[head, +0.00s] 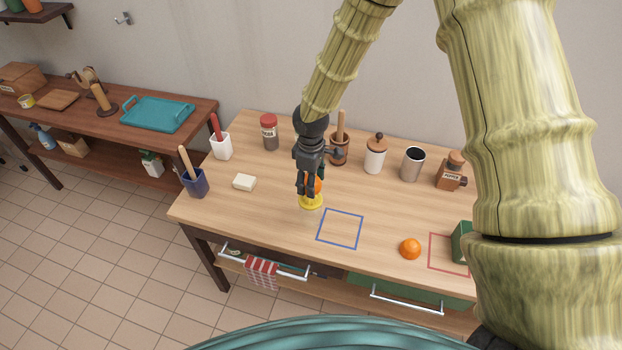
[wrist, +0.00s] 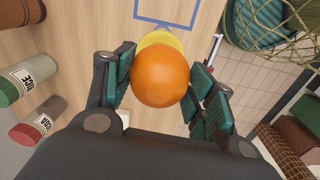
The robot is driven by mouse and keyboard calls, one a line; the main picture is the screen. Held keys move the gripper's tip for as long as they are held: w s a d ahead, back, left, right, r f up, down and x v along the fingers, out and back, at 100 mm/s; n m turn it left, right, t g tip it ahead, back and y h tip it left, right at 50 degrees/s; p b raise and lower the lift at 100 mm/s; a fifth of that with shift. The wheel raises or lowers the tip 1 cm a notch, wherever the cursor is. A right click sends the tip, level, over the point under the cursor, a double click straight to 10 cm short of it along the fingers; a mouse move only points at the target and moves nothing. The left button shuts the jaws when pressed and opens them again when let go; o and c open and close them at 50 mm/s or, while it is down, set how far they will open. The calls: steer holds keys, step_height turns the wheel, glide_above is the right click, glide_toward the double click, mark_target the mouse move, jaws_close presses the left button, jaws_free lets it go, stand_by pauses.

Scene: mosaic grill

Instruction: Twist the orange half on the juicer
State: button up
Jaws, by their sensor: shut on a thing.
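The yellow juicer (head: 311,202) stands on the wooden table, left of the blue outlined square. My gripper (head: 308,188) points down over it, shut on an orange half (head: 318,185). In the wrist view the orange half (wrist: 160,77) sits between the teal finger pads, with the yellow juicer (wrist: 160,40) partly hidden behind it. The orange half is over the juicer; I cannot tell whether it touches the cone. A second orange piece (head: 410,248) lies on the table at the right, by the red outlined square.
A blue outlined square (head: 341,210) is bare, right of the juicer. A white block (head: 244,183) lies to the left. A green box (head: 461,242) stands far right.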

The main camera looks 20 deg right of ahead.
mark_target(310, 208)
steer(key=shift+f+b, duration=0.95)
steer(key=shift+f, duration=1.3)
steer(key=shift+f, duration=0.4)
steer(key=shift+r, duration=0.1)
steer(key=shift+r+n+p, duration=0.15)
steer(key=shift+n+p, duration=0.5)
steer(key=shift+n, duration=0.55)
steer(key=shift+n+p, duration=0.4)
steer(key=shift+n, duration=0.7)
steer(key=m, duration=0.3)
steer(key=shift+f+m+b, duration=0.3)
steer(key=shift+b, duration=0.05)
steer(key=m, duration=0.5)
steer(key=shift+r+n+p, duration=0.1)
steer(key=shift+n+p, duration=0.2)
steer(key=shift+n, duration=1.8)
